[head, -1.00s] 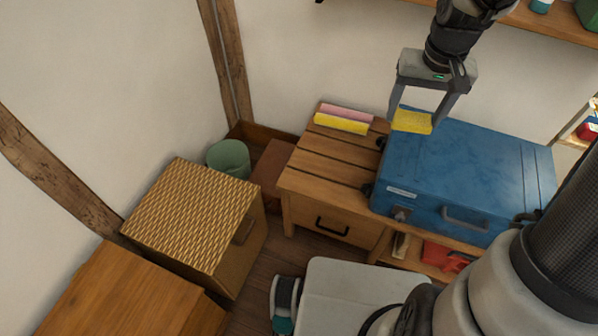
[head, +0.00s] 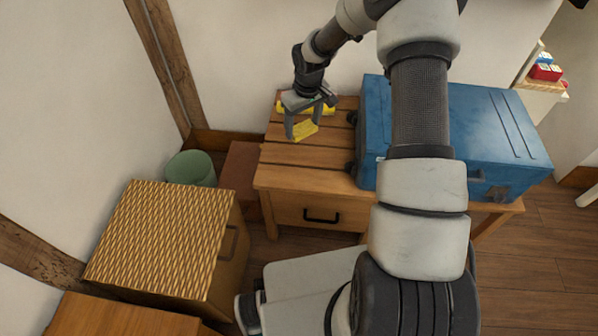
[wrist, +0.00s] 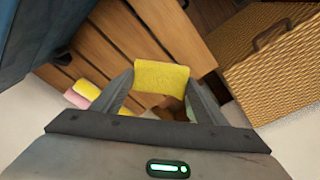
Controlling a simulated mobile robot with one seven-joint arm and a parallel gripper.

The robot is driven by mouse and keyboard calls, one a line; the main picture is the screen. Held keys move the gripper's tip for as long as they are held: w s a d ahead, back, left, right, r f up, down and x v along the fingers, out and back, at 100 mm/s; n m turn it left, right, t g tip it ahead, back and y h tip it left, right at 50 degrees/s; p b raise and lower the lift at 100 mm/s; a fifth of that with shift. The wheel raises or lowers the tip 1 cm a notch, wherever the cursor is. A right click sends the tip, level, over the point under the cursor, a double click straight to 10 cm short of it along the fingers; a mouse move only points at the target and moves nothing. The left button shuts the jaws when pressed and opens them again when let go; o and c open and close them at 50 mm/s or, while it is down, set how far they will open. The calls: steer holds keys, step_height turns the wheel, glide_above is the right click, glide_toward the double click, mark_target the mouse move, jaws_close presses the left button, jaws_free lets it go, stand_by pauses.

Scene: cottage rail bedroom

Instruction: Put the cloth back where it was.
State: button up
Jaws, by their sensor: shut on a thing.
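A small yellow cloth (head: 304,131) is pinched between the fingers of my gripper (head: 303,122). In the wrist view the cloth (wrist: 162,77) spans the two fingertips, with the slatted top of the wooden bedside cabinet behind it. My gripper is over the left part of the cabinet top (head: 290,155). I cannot tell the exact height of the cloth above the slats. A rolled yellow cloth (head: 288,110) lies at the back of the cabinet top, partly behind my gripper. In the wrist view it shows (wrist: 88,90) beside a pink roll (wrist: 75,99).
A blue suitcase (head: 490,125) takes up the right of the cabinet, beside my gripper. A woven-top box (head: 165,235) and a green bin (head: 189,168) stand to the left. The front left slats of the cabinet top are clear.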

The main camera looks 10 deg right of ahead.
steer(key=b, duration=0.3)
glide_above(300, 163)
steer(key=shift+n, duration=0.4)
steer(key=f, duration=1.2)
steer(key=shift+s+f, duration=0.35)
steer(key=shift+f, duration=0.05)
steer(key=shift+f+b, duration=0.35)
steer(key=shift+f, duration=1.75)
steer(key=shift+f, duration=0.2)
steer(key=o, duration=0.9)
